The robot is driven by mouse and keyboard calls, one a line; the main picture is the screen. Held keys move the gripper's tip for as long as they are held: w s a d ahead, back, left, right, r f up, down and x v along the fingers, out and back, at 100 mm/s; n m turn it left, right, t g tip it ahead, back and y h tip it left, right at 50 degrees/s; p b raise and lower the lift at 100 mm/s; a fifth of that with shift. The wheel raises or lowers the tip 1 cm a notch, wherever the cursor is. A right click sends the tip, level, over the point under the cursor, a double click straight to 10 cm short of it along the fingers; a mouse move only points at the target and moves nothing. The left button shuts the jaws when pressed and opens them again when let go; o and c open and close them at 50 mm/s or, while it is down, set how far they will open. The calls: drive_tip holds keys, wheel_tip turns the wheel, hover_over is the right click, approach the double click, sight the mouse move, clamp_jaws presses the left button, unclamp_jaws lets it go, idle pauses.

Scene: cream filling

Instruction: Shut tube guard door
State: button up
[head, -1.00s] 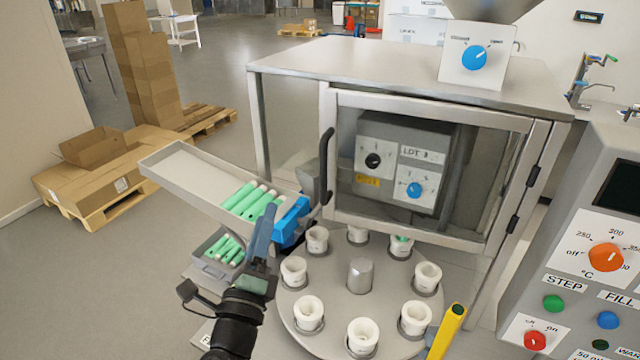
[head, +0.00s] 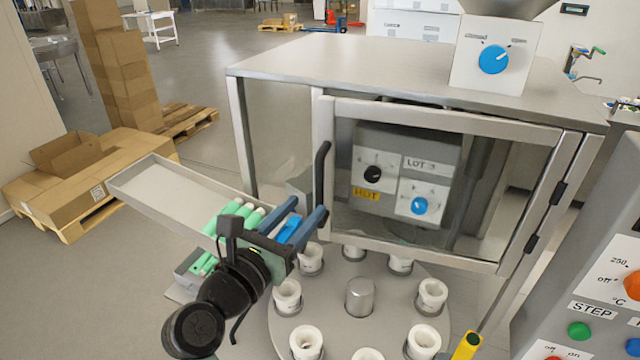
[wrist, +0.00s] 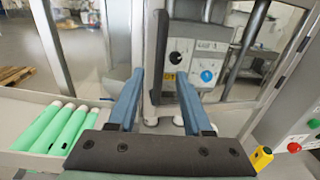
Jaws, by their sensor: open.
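The tube guard door (head: 440,118) is a clear panel in a light metal frame on the front of the machine cabinet, with hinges on its right side. It sits in or close to its opening; I cannot tell whether it is fully shut. Its black vertical handle (head: 322,165) is on the left edge. My gripper (head: 306,212) is open just left of and below the handle in the head view. In the wrist view, my gripper (wrist: 160,76) faces the handle (wrist: 160,52), which appears between the two blue fingers. I cannot tell whether they touch it.
A tray (head: 150,180) with green tubes (wrist: 52,130) juts out left of the door. Below the door is a round turntable (head: 330,315) with several white cups. A control panel (head: 600,290) stands at the right, with a yellow post (head: 466,346) before it.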

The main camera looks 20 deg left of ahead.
sight(317, 194)
drive_tip(key=w, duration=0.4)
drive_tip(key=w+p, duration=0.1)
drive_tip(key=w, duration=0.1)
drive_tip(key=shift+w+d, duration=0.25)
drive_tip(key=shift+d, duration=0.15)
clamp_jaws()
idle(1.0)
